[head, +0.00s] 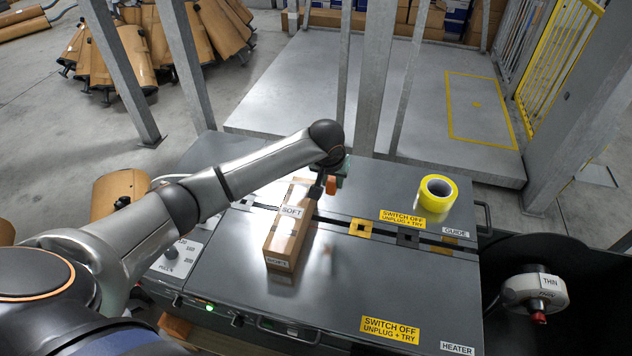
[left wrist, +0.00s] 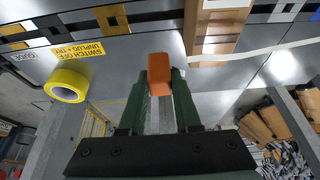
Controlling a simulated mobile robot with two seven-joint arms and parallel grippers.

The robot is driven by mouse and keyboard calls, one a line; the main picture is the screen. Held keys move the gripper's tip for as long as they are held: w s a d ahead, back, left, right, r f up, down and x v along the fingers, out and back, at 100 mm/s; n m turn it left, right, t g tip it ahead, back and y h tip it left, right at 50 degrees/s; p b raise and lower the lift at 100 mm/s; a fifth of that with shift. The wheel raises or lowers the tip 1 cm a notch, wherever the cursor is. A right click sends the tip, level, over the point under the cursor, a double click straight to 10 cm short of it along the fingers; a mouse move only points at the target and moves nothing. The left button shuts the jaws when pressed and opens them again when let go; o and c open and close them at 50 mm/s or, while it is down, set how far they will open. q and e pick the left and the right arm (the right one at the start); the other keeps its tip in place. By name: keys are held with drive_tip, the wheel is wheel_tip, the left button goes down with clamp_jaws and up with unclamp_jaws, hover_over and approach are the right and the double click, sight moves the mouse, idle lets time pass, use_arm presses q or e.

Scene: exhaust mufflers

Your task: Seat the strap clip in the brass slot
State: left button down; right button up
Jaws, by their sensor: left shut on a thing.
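The orange strap clip (head: 332,185) is between the fingers of my left gripper (head: 330,178), held above the grey bench top. In the left wrist view the clip (left wrist: 159,72) sits between the green fingertips (left wrist: 160,85), which are shut on it. The brass slot (head: 361,228) is a square plate with a dark opening on the bench's dark groove, right of and nearer than the clip. It seems to show at the top of the left wrist view (left wrist: 112,17). The clip is apart from it. My right gripper is not in view.
A cardboard box marked SOFT (head: 285,243) lies on the bench left of the slot. A yellow tape roll (head: 436,192) stands to its right. A dark plate (head: 408,237) and another brass-coloured plate (head: 441,248) lie farther along the groove. A grey post rises behind the bench.

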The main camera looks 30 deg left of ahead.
use_arm(q)
drive_tip(key=w+d+f+b, duration=0.2)
drive_tip(key=d+f+b, duration=0.1)
drive_tip(key=d+f, duration=0.3)
drive_tip(key=d, duration=0.2)
drive_tip(key=shift+w+d+f+b, duration=0.15)
drive_tip(key=shift+d+f+b, duration=0.15)
drive_tip(key=shift+b, duration=0.05)
drive_tip(key=shift+f, duration=0.15)
drive_tip(key=shift+f+b, duration=0.8)
drive_tip(key=shift+f, duration=0.75)
drive_tip(key=shift+f+b, duration=0.3)
drive_tip(key=shift+f, duration=0.4)
drive_tip(key=shift+p, duration=0.55)
